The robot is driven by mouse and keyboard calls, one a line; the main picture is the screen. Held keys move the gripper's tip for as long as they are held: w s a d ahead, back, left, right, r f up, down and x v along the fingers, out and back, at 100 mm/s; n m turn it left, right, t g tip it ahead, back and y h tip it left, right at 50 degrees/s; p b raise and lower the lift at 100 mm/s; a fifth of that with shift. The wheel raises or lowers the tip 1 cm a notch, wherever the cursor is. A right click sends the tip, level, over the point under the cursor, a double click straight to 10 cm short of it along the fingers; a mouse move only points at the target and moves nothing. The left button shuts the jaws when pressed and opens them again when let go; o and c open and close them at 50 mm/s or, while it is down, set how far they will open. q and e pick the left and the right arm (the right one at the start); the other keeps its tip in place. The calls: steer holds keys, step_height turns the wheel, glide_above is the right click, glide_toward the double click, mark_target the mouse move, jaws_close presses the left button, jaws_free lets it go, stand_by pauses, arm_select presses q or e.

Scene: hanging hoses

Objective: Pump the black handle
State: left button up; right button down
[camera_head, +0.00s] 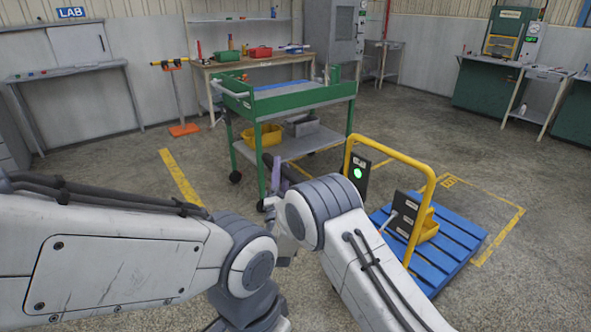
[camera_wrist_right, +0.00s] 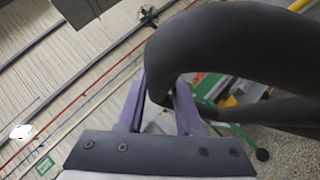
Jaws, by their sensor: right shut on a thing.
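A thick black curved handle (camera_wrist_right: 225,45) fills the upper right of the right wrist view, and one end of it comes down between the purple fingers. My right gripper (camera_wrist_right: 160,88) is shut on this handle. In the head view my right gripper (camera_head: 279,176) shows small and partly hidden behind my own right arm, in front of the green cart. A dark piece of the handle (camera_head: 296,174) shows beside its purple fingers there. What the handle is fixed to is hidden. My left arm comes in from the left, but its gripper is not in view.
A green cart (camera_head: 300,97) with a yellow bin (camera_head: 262,136) stands just beyond the gripper. To the right, a yellow rail (camera_head: 392,153) with a green-lit box (camera_head: 357,173) stands by a blue pallet (camera_head: 455,245). Workbenches line the back wall. Open floor lies to the left.

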steer(key=shift+s+a+f, duration=0.2)
steer(key=shift+a, duration=0.05)
steer(key=c, duration=0.6)
jaws_free()
steer(key=b+v, duration=0.1)
steer(key=v, duration=0.9)
steer(key=shift+s+d+f+b, duration=0.1)
steer(key=shift+s+d+b, duration=0.1)
steer(key=shift+b, duration=0.15)
